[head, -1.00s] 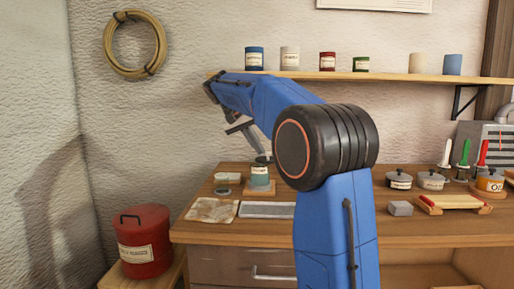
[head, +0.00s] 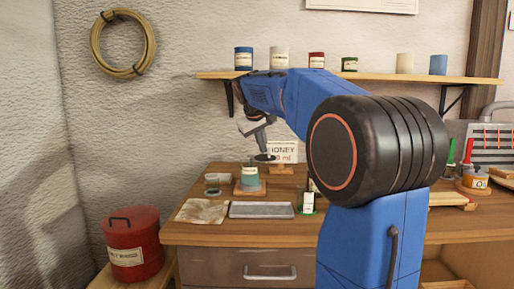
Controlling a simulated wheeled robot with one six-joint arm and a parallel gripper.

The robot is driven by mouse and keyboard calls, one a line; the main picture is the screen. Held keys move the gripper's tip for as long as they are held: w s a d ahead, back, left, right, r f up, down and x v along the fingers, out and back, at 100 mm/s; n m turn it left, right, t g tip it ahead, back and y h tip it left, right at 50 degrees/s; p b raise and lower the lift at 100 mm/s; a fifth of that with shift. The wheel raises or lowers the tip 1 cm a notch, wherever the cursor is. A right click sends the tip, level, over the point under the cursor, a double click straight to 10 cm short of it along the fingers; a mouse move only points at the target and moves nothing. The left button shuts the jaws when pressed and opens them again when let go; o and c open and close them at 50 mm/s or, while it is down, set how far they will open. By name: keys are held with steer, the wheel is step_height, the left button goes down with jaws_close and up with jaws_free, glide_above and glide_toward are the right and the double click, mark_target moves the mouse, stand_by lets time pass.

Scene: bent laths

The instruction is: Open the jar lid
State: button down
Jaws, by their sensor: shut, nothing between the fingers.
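A small grey-green jar (head: 250,179) stands upright on a square wooden block (head: 241,191) on the workbench. My gripper (head: 263,150) is above it and slightly to the right, pointing down, shut. A dark flat disc (head: 263,158) shows at the gripper's lower end, apart from the jar. I cannot tell whether the disc is the jar's lid or part of the gripper. The fingertips are small and partly merged with the disc.
A grey tray (head: 262,210), a stained cloth (head: 202,211) and a small round tin (head: 212,180) lie near the jar. A honey sign (head: 283,152) stands behind. A shelf (head: 215,75) of tins runs above. My arm hides the bench's middle right.

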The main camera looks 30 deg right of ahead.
mark_target(271, 156)
steer(key=d+n, duration=0.1)
steer(key=d+n+t+y, duration=0.1)
steer(key=d+n+y, duration=0.1)
steer(key=n, duration=0.1)
steer(key=shift+w+d+t, duration=0.1)
steer(key=shift+w+t, duration=0.15)
steer(key=shift+t, duration=0.05)
steer(key=shift+w+d, duration=0.45)
steer(key=shift+d, duration=0.15)
steer(key=shift+w+d, duration=0.4)
steer(key=shift+d, duration=0.2)
steer(key=shift+s+a+r, duration=0.1)
steer(key=shift+s+a, duration=0.1)
steer(key=shift+a, duration=0.1)
steer(key=s+a+r, duration=0.1)
steer(key=s+a, duration=0.1)
steer(key=s, duration=0.1)
steer(key=shift+s+a+r, duration=0.1)
steer(key=shift+a+r, duration=0.2)
steer(key=shift+r, duration=0.1)
steer(key=s+r, duration=0.4)
steer(key=r, duration=0.3)
steer(key=shift+s+a, duration=0.25)
steer(key=shift+a, duration=0.05)
